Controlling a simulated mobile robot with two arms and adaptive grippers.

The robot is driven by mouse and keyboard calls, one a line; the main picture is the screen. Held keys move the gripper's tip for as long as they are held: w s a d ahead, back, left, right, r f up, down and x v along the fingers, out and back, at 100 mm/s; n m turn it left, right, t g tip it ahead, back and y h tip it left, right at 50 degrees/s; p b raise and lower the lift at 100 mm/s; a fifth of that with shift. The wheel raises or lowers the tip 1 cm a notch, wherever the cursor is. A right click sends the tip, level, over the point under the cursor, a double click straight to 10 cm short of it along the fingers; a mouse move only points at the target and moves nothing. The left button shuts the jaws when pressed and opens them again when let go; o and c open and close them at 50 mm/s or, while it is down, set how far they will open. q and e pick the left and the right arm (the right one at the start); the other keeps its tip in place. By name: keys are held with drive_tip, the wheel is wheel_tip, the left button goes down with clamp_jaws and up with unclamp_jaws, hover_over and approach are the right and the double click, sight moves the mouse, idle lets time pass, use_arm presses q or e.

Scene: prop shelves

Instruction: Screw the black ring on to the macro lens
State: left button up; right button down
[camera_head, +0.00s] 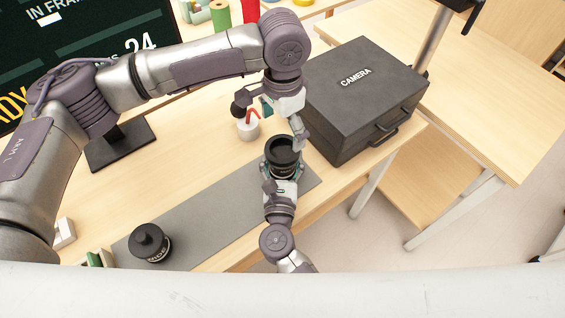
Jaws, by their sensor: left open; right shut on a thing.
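My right gripper (282,180) comes up from the bottom and is shut on a black lens (285,169), held upright above the right end of the grey mat. I take this for the macro lens; its lettering is too small to read. A black ring-shaped rim (283,148) with a dark hollow shows at its top. I cannot tell whether it is the separate black ring or how it is seated. My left gripper (277,122) is open and empty, just above and behind the rim, with one finger near its far right side.
A black CAMERA case (350,115) stands close on the right. A pale cup (247,130) with a red item is behind. The mat's middle is clear.

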sight(282, 152)
use_arm(q)
wheel_tip(282, 152, down, 7)
idle(0.3)
drive_tip(key=c, duration=1.1)
drive_tip(key=o, duration=1.1)
drive_tip(key=shift+r, duration=0.1)
wheel_tip(282, 152, up, 12)
use_arm(e)
drive_tip(key=shift+c, duration=0.3)
unclamp_jaws()
